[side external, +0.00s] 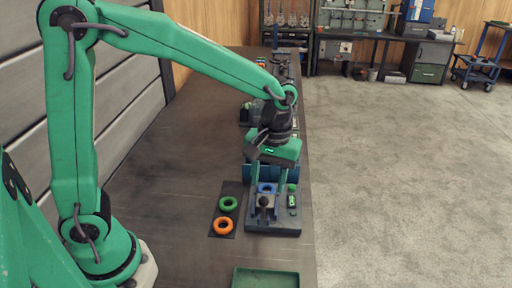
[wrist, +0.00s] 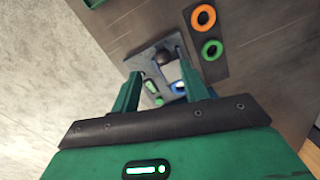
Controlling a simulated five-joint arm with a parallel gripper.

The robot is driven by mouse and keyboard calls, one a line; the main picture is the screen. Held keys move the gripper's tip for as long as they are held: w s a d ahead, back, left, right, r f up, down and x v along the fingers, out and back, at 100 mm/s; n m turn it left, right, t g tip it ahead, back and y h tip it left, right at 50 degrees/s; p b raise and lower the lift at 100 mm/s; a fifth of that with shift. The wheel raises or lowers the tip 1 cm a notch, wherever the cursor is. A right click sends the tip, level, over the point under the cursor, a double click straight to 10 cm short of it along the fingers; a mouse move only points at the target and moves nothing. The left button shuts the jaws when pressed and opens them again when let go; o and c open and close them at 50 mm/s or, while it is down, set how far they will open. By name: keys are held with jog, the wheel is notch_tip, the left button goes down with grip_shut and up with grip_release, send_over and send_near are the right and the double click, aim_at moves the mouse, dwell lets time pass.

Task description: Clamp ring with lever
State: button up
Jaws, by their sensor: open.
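A grey fixture plate (side external: 285,224) stands on the bench and carries a lever with a black knob (side external: 264,201). A blue ring (side external: 267,188) sits just behind the knob. In the wrist view the knob (wrist: 164,57) shows between the fingers, and part of the blue ring (wrist: 178,87) shows close to the right finger. My gripper (side external: 268,190) points down over the fixture with its fingers apart and nothing held; in the wrist view my gripper (wrist: 160,66) is also open. A blue pipe-like part (side external: 287,175) lies behind the fingers, partly hidden.
A dark mat (side external: 216,230) left of the fixture holds a green ring (side external: 228,203) and an orange ring (side external: 223,226). A green button (side external: 292,187) and small panel (side external: 292,202) stand on the plate's right. A green tray (side external: 266,279) is at the front. The bench's left is clear.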

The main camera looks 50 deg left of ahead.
aim_at(265, 197)
jog(key=shift+f, duration=0.15)
jog(key=shift+s+a+f, duration=0.1)
jog(key=shift+a+f, duration=0.05)
jog(key=shift+f, duration=1.1)
jog(key=shift+s+a+f, duration=0.1)
jog(key=shift+f, duration=1.15)
jog(key=shift+s+a+f, duration=0.1)
jog(key=shift+a+f, duration=0.05)
jog(key=shift+f, duration=1.1)
grip_shut()
